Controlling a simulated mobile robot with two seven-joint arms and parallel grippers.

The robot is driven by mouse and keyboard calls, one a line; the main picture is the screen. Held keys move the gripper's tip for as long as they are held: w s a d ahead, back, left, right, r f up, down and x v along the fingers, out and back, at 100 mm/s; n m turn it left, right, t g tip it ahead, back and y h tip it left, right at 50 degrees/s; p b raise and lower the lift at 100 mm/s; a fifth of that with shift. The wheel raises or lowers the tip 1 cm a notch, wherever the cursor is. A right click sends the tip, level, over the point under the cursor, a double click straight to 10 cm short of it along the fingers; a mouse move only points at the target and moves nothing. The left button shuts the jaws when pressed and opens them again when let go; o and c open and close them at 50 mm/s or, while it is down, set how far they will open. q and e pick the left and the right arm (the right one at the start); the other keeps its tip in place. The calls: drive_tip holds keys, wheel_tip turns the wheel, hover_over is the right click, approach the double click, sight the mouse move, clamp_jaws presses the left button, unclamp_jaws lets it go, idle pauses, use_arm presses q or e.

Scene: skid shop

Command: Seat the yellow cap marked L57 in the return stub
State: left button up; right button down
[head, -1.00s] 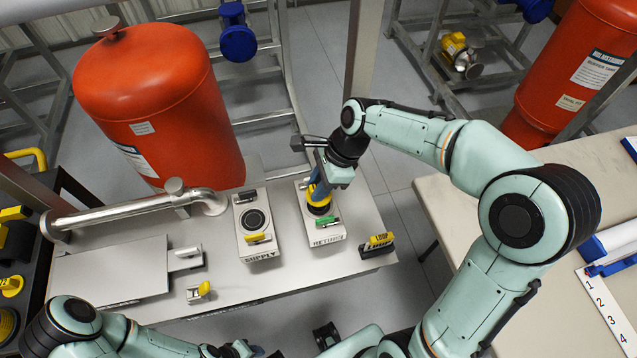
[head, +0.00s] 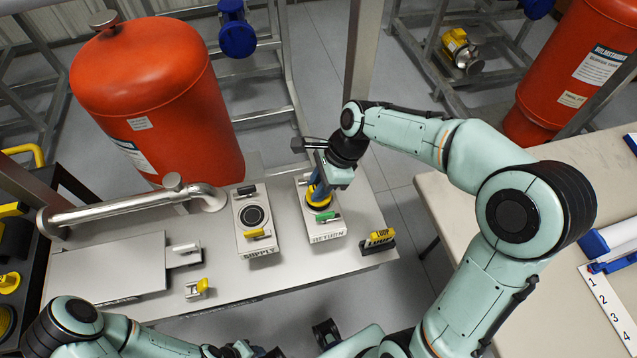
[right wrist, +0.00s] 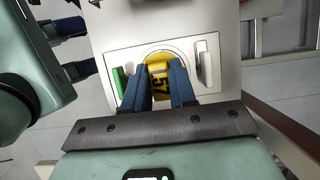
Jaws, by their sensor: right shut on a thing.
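The yellow cap (right wrist: 159,87) is between the blue fingers of my right gripper (right wrist: 165,75) in the right wrist view; part of its black marking shows, the rest is hidden by the fingers. In the head view the cap (head: 318,203) is at the round opening of the return stub, on the box labelled RETURN (head: 328,238). My right gripper (head: 318,188) is shut on it from above. I cannot tell how deep the cap sits in the opening. My left arm shows at the lower left, but its fingers are not clearly seen.
The SUPPLY box (head: 252,240) stands just left, with a dark round opening. A green latch (head: 326,216) lies at the front of the RETURN box. A red tank (head: 150,100) and steel pipe (head: 130,211) are to the left.

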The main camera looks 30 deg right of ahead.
drive_tip(key=shift+f, duration=0.25)
idle(0.4)
drive_tip(key=shift+f, duration=0.4)
drive_tip(key=shift+b, duration=0.3)
drive_tip(key=shift+f, duration=0.35)
drive_tip(key=c, duration=0.8)
unclamp_jaws()
drive_tip(key=shift+c, duration=0.2)
drive_tip(key=shift+c, duration=1.2)
